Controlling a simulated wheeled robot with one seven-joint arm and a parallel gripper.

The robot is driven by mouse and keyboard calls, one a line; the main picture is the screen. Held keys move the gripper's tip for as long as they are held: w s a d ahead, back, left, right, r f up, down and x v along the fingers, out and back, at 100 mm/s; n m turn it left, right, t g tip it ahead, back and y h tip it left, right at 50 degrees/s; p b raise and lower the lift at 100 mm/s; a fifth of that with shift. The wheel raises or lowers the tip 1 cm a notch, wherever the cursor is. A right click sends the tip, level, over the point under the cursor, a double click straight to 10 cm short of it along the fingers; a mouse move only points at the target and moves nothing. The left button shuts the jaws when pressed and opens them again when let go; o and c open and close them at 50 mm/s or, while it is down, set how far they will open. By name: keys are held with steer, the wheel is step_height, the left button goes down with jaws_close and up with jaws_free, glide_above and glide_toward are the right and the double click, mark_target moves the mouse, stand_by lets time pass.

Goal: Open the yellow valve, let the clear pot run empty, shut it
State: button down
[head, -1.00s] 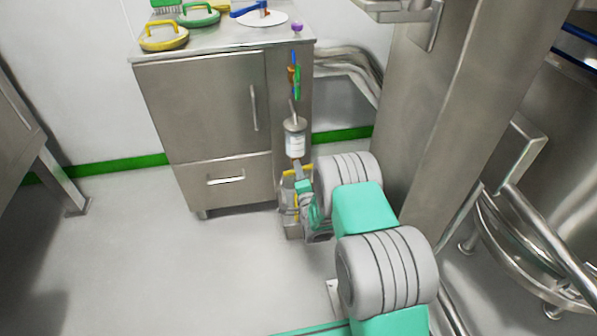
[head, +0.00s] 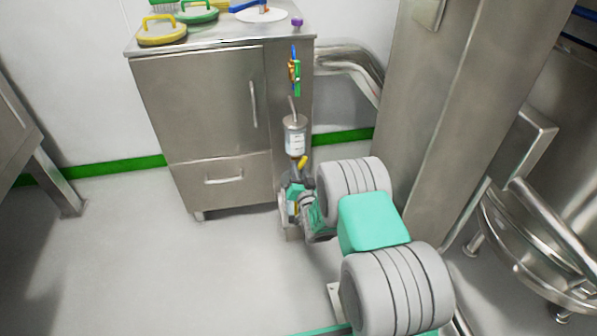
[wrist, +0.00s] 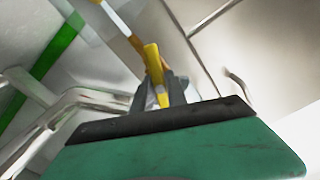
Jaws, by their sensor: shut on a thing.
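The clear pot (head: 295,138), a small upright cylinder with a grey cap and a pale label, is mounted at the right side of the steel cabinet. Its liquid level is too small to tell. The yellow valve lever (head: 303,161) sits just below the pot and points obliquely up to the right. My gripper (head: 299,178) is at the lever, below the pot. In the wrist view the yellow lever (wrist: 153,62) stands between the grey fingers of my gripper (wrist: 160,92), which are shut on it. The valve body is mostly hidden.
The cabinet (head: 200,105) carries yellow and green lids and a white plate on top. A steel column (head: 440,110) and a round vessel stand to the right. The floor at left is clear.

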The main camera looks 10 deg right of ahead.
steer(key=shift+n+b, duration=0.45)
steer(key=shift+n, duration=1.45)
steer(key=c, duration=1.3)
jaws_free()
steer(key=shift+s, duration=0.1)
steer(key=s+p, duration=0.1)
steer(key=s, duration=0.6)
steer(key=shift+s+p, duration=0.3)
